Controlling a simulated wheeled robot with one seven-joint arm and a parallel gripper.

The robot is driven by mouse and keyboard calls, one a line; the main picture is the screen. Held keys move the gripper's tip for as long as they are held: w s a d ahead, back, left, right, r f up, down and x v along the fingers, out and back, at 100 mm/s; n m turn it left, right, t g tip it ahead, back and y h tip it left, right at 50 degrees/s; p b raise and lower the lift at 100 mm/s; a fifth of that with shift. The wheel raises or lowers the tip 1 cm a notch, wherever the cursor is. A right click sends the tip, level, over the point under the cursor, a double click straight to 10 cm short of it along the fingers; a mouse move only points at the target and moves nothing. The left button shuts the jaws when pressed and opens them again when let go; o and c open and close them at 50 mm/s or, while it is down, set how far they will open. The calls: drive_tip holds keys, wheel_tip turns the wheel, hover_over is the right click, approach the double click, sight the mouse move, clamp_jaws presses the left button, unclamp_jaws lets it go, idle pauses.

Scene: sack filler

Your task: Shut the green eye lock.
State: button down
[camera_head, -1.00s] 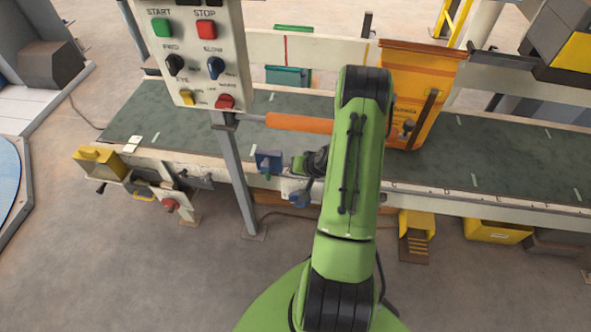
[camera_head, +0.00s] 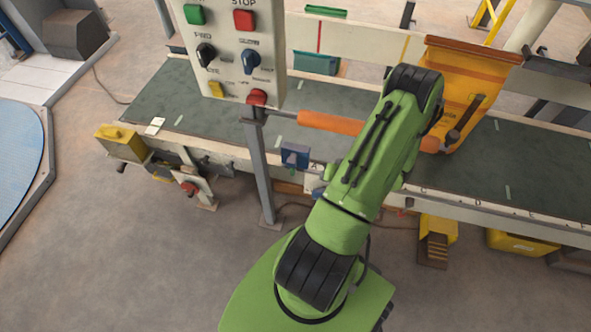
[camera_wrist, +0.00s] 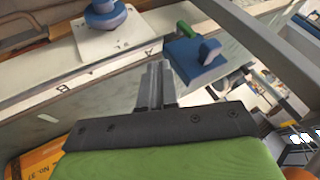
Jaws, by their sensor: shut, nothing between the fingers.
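A small green lever (camera_wrist: 184,29) sticks out beside a blue block (camera_wrist: 195,55) in the wrist view; it looks like the green eye lock. The lever lies up and to the right of my fingertips, apart from them. I cannot tell its exact position. The blue block also shows on the conveyor's front edge in the head view (camera_head: 295,155), left of my arm. My gripper (camera_wrist: 156,80) is shut and empty, pointing along the conveyor's lettered front rail.
A blue knob on a white plate (camera_wrist: 102,36) sits by the rail, left of my fingers. A grey post (camera_head: 260,165) carries the control panel (camera_head: 232,75). An orange bar (camera_head: 332,123) crosses above the belt toward an orange sack (camera_head: 466,85). A yellow box (camera_head: 121,142) is at the left end.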

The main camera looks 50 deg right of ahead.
sight(293, 170)
drive_tip(key=w+f+b, duration=0.3)
drive_tip(key=w+f, duration=0.5)
drive_tip(key=w, duration=0.1)
drive_tip(key=shift+w+b, duration=0.3)
drive_tip(key=shift+b, duration=0.05)
